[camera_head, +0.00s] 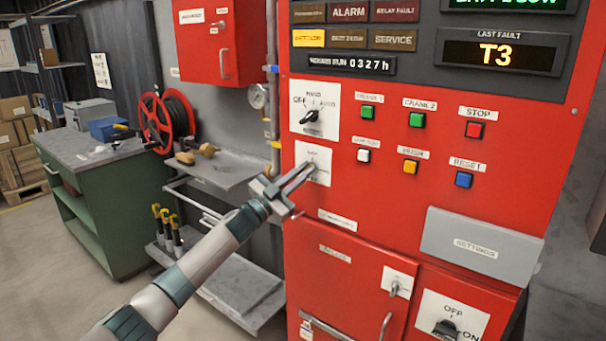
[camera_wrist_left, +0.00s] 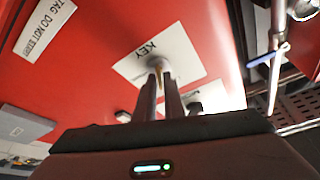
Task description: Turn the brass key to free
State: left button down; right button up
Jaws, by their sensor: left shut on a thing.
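The red pump panel (camera_head: 340,204) fills the right half of the head view. On it is a white key-switch plate (camera_head: 318,156), partly covered by my fingers. In the wrist view the plate (camera_wrist_left: 137,68) reads KEY, with a round pale lock at its middle. My left gripper (camera_head: 308,170) reaches the plate from the lower left; its fingers also show in the wrist view (camera_wrist_left: 160,82). It is shut on the brass key (camera_wrist_left: 159,78), of which a thin strip shows between the fingertips. The key's exact turn angle is hidden. My right gripper is out of view.
A black selector knob (camera_head: 311,116) sits just above the key plate. Coloured push buttons (camera_head: 417,120) lie to its right, and a grey SETTINGS flap (camera_head: 480,247) below right. A pipe (camera_head: 273,90) runs along the panel's left edge, near a metal shelf (camera_head: 232,175).

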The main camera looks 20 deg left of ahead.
pick_arm(q)
jog(key=shift+m+g+h+p, duration=0.2)
jog(key=shift+m+g+p, duration=0.7)
jog(key=shift+m, duration=1.6)
jog(key=shift+m+g+h+p, duration=0.2)
jog(key=shift+m+g+p, duration=0.65)
jog(key=shift+m, duration=1.65)
jog(key=shift+m+g+h+p, duration=0.2)
jog(key=shift+m+g+p, duration=0.7)
jog(key=shift+m, duration=1.6)
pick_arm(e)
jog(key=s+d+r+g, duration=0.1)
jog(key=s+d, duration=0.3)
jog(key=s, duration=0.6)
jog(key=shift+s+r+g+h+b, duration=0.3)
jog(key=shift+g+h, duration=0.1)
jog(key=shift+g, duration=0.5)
pick_arm(q)
jog(key=shift+g, duration=0.25)
jog(key=shift+f, duration=0.1)
jog(key=c, duration=2)
grip_release()
jog(key=shift+s, duration=0.1)
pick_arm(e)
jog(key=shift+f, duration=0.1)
